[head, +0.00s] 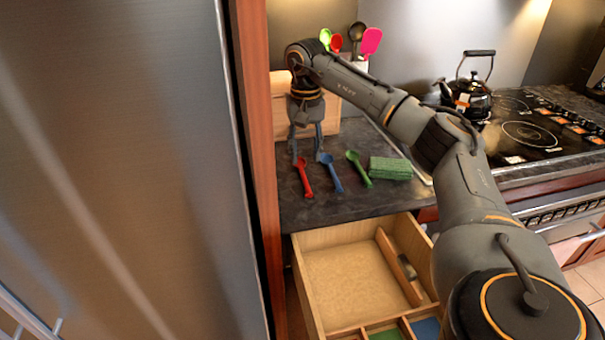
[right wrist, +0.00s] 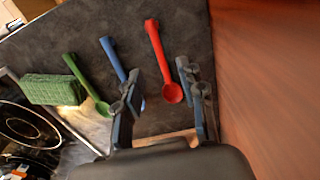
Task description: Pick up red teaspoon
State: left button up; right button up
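The red teaspoon (head: 304,179) lies on the dark counter beside a blue spoon (head: 329,172) and a green spoon (head: 358,169). My right gripper (head: 307,155) points down over the counter, at the far end of the red teaspoon. In the right wrist view the right gripper (right wrist: 164,100) is open. The bowl of the red teaspoon (right wrist: 172,93) shows between its fingers, and the handle runs away from the gripper. The blue spoon (right wrist: 118,65) is partly hidden by one finger. My left gripper is not in view.
A folded green cloth (head: 390,168) lies right of the spoons. An open wooden drawer (head: 345,285) juts out below the counter. A tall cabinet side panel (head: 257,150) stands close on the left. A black kettle (head: 470,98) sits by the stove, and a wooden box (head: 280,107) stands behind the gripper.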

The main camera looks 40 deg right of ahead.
aim_at(306, 182)
notch_tip(306, 182, down, 3)
jog(key=shift+w+d+r, duration=0.1)
jog(key=shift+w, duration=0.05)
jog(key=f, duration=0.2)
jog(key=f+p, duration=0.1)
jog(key=f, duration=0.1)
jog(key=shift+s+f, duration=0.1)
jog(key=shift+s, duration=0.25)
jog(key=shift+f, duration=0.4)
jog(key=shift+f, duration=0.2)
grip_shut()
